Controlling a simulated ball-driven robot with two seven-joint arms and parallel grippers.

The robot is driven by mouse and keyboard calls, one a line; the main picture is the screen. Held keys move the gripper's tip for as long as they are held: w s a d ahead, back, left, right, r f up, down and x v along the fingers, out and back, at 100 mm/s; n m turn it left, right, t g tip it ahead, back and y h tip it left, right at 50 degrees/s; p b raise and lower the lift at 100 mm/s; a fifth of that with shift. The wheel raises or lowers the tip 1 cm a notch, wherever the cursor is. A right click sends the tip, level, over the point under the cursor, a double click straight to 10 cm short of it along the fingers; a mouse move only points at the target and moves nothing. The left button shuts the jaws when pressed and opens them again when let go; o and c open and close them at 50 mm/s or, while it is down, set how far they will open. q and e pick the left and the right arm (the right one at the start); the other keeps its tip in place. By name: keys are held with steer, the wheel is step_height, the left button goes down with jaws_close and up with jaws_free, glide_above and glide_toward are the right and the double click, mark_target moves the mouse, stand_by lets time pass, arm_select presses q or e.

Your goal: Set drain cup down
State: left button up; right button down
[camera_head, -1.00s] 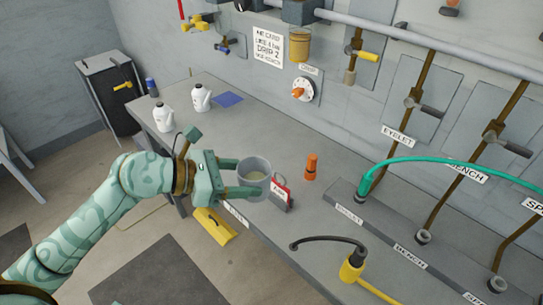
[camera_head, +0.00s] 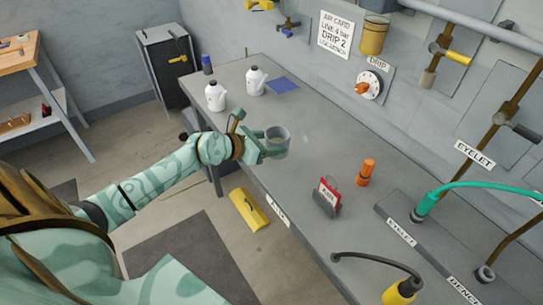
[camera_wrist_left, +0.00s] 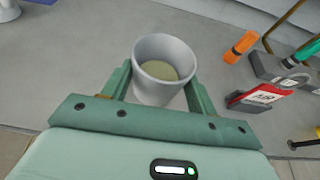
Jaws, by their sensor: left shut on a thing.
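The drain cup (camera_head: 279,136) is a grey, open-topped cup with a pale greenish liquid inside. It is upright near the front edge of the grey bench (camera_head: 310,150). My left gripper (camera_head: 270,146) is shut on it, with a finger on each side of the cup. In the left wrist view the cup (camera_wrist_left: 158,90) sits between the two green fingers. I cannot tell whether its base touches the bench top. My right gripper is out of view.
A red-and-grey tagged block (camera_head: 327,198) and an orange cylinder (camera_head: 366,172) stand to the right of the cup. The bench around the cup is clear.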

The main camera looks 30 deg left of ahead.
arm_select(q)
steer(key=f, duration=0.1)
steer(key=f+b, duration=0.2)
steer(key=f, duration=0.1)
steer(key=shift+w+a+f, duration=0.1)
steer(key=shift+w+a, duration=0.25)
steer(key=o, duration=1)
